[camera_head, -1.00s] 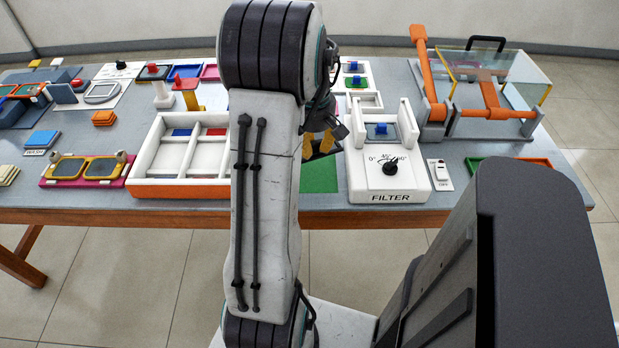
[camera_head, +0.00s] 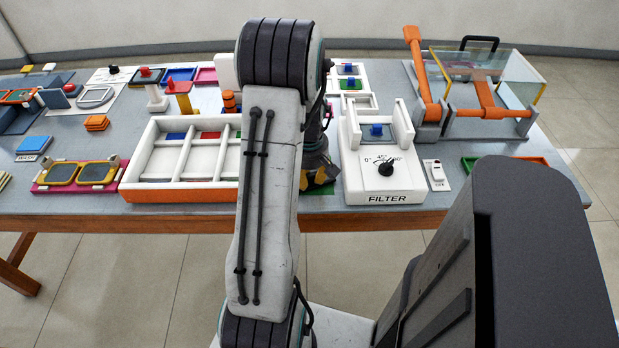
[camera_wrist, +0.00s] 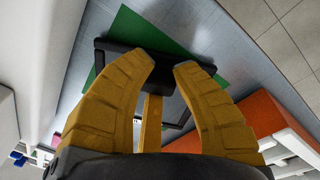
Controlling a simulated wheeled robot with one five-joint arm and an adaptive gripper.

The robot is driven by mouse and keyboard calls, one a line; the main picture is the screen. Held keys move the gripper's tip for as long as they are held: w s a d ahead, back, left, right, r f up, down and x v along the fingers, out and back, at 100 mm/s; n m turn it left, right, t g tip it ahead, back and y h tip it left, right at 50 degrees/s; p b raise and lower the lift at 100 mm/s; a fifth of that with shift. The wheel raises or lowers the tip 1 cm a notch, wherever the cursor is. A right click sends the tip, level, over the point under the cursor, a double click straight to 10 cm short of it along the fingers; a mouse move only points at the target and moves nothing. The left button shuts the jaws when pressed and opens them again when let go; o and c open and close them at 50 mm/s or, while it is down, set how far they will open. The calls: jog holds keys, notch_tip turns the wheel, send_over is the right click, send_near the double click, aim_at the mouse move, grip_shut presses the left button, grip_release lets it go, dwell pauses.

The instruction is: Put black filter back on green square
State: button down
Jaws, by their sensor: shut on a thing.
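The black filter (camera_wrist: 112,46) is a dark square-looking frame in the wrist view. My gripper (camera_wrist: 166,67) has its yellow fingers shut on one dark edge part of it. The green square (camera_wrist: 142,24) lies flat on the grey table beneath the filter, turned at an angle to it; its upper part shows beyond the filter. I cannot tell whether the filter touches it. In the head view my gripper (camera_head: 320,176) is low over the green square, mostly hidden behind my arm, and only slivers of green show. The filter cannot be made out there.
The white FILTER station (camera_head: 386,190) with a black knob stands close to the right of my gripper. A white and orange divided tray (camera_head: 180,192) stands close to the left. The table's front edge (camera_head: 350,219) is near.

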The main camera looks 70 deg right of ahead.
jog(key=shift+f, duration=0.2)
jog(key=c, duration=1.1)
grip_release()
notch_tip(320, 180, up, 12)
jog(key=a, duration=0.1)
jog(key=w+a+r+n+t, duration=0.1)
jog(key=w+a+r, duration=0.2)
jog(key=w+a, duration=0.45)
jog(key=w+a+r+n, duration=0.1)
jog(key=w+a+r, duration=0.1)
jog(key=w+a, duration=0.6)
jog(key=shift+s+a+r+n+t+y, duration=0.15)
jog(key=shift+s+a+n+t, duration=0.3)
jog(key=shift+a, duration=3.45)
jog(key=shift+s+a+f+n+t+y, duration=0.1)
jog(key=shift+s+a+n+t+y, duration=0.35)
jog(key=shift+a, duration=3.4)
jog(key=shift+s+a+r+n+h, duration=0.15)
jog(key=shift+s+a, duration=0.55)
jog(key=shift+a, duration=3.2)
